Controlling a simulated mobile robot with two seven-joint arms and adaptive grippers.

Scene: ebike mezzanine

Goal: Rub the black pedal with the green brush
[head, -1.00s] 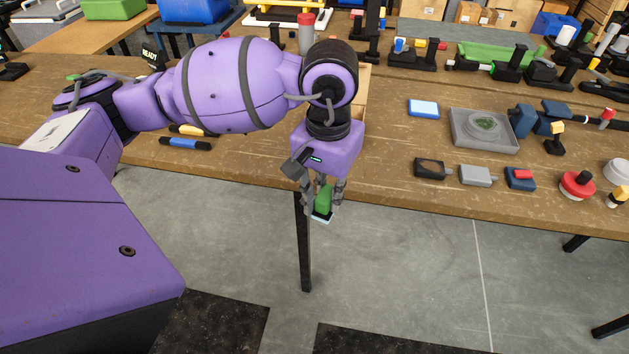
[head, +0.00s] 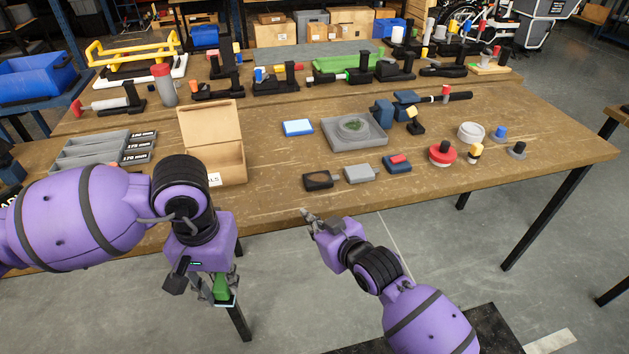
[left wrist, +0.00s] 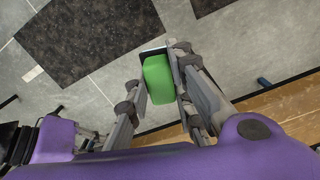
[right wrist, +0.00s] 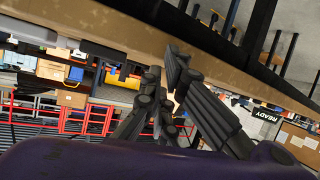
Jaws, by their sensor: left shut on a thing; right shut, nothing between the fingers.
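My left gripper (head: 215,286) is shut on the green brush (head: 222,289) and holds it in front of the bench edge, above the floor. In the left wrist view the green block of the brush (left wrist: 158,80) sits between the fingers. The black pedal (head: 318,180) lies flat on the bench near its front edge, left of a grey pedal-like block (head: 361,173). The brush is apart from it, to its lower left in the head view. My right gripper (head: 307,216) is shut and empty at the front edge, just below the black pedal in the picture.
A blue block with a red top (head: 397,164), a grey tray (head: 352,145) with a round dish, and a blue-and-white sponge-like block (head: 298,127) lie nearby. An open cardboard box (head: 240,163) stands left of the pedal. Bare bench top (head: 270,185) lies between box and pedal.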

